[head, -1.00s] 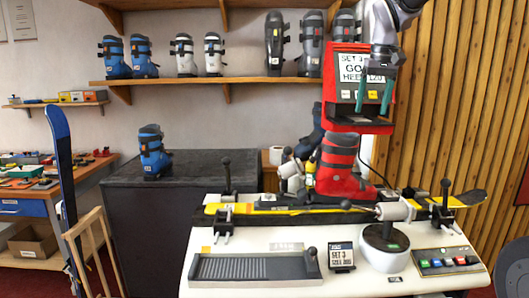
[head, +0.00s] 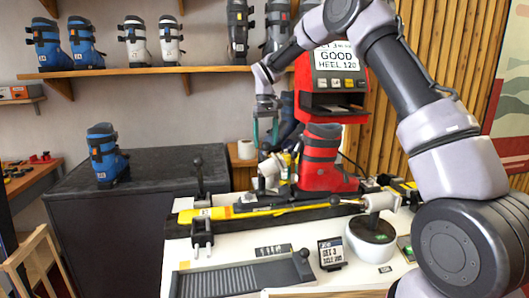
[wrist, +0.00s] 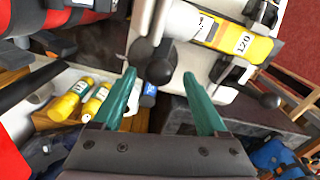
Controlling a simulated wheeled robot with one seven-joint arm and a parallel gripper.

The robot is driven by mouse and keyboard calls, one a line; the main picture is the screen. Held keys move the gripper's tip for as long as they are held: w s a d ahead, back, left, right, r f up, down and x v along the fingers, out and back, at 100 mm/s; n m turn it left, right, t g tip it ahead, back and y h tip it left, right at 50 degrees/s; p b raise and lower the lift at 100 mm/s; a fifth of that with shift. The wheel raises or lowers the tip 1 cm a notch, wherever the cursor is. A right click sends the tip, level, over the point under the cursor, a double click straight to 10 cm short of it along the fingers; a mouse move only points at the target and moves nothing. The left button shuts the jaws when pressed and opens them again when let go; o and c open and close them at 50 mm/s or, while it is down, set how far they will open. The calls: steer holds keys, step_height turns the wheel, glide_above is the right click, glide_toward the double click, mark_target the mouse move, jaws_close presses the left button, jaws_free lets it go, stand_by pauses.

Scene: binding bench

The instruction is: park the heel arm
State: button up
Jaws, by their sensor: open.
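My gripper (head: 266,130) hangs to the left of the red boot (head: 322,155), above the bench. Its green fingers are apart with nothing held, seen in the wrist view (wrist: 168,100). A dark round knob (wrist: 160,70) on a pale part lies close to the gap between the fingertips; I cannot tell whether they touch it. In the head view a whitish upright piece (head: 268,172) stands below the fingers, beside the boot; it looks like the heel arm, but I cannot tell for sure. The red screen box (head: 336,62) reads "GOOD HEEL 120".
A yellow ski (head: 285,209) lies along the white bench (head: 230,248). A clamp lever (head: 198,172) stands at the left. A white cylinder on a round base (head: 371,240) stands at the right. Yellow and white bottles (wrist: 70,100) show in the wrist view. The dark cabinet top (head: 155,168) is mostly clear.

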mark_target(266, 151)
steer(key=shift+f, duration=2.35)
steer(key=shift+d, duration=0.1)
jaws_close()
